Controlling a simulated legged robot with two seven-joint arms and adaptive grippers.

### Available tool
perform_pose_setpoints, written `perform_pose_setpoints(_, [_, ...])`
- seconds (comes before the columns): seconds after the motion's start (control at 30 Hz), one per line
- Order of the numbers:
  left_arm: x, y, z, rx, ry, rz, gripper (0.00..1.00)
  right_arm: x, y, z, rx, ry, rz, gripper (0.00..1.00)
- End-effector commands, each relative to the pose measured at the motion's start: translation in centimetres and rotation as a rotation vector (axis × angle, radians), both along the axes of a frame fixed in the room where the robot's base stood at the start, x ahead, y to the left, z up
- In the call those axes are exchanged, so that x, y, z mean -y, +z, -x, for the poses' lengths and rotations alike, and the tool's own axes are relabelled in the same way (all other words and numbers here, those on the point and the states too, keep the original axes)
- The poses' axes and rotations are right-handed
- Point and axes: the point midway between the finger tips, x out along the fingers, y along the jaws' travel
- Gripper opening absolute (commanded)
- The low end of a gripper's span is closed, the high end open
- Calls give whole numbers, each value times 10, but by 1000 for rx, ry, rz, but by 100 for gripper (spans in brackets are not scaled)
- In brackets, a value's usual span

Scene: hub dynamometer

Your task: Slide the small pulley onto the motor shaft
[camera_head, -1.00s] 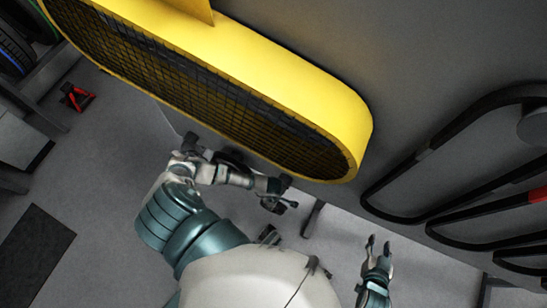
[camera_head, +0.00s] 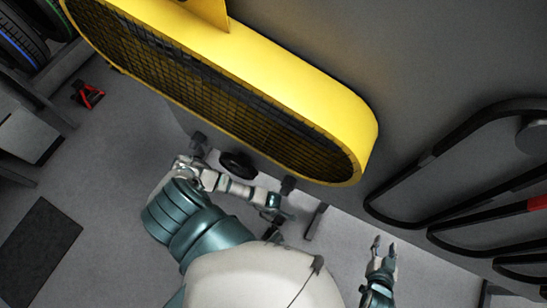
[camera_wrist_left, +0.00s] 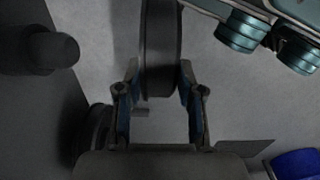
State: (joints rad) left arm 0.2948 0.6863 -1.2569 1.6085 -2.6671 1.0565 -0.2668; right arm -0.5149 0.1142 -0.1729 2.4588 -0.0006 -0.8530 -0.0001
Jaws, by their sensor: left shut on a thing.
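In the left wrist view my left gripper (camera_wrist_left: 160,85) is shut on the small pulley (camera_wrist_left: 161,45), a dark disc seen nearly edge-on between the two fingers. A dark round stub (camera_wrist_left: 52,50), which looks like the motor shaft, sticks out from a dark surface to the left. The pulley is apart from it. In the head view the left gripper (camera_head: 273,208) is small and dark below the yellow guard; I cannot make out the pulley in it. My right gripper (camera_head: 384,249) is open and empty at the lower right.
The yellow belt guard (camera_head: 290,78) with black mesh spans the upper middle. A dark round disc (camera_head: 237,165) shows below it, beside my left arm. Black belts (camera_head: 460,170) hang on the grey wall at right. A red stand (camera_head: 88,94) sits on open floor at left.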

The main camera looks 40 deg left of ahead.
Motion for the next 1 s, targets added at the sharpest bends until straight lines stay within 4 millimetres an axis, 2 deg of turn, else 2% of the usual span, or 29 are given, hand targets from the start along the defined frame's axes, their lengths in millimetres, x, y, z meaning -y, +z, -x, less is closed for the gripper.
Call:
perform_pose_setpoints(0.17, [4,1,12,0,0,2,0,0,7,-1,4,0,1,40])
perform_pose_setpoints(0.57, [5,1,17,0,0,2,0,0,10,-1,6,0,0,40])
perform_pose_setpoints(1.0, [19,3,70,0,-2,2,0,0,36,-3,21,0,0,40])
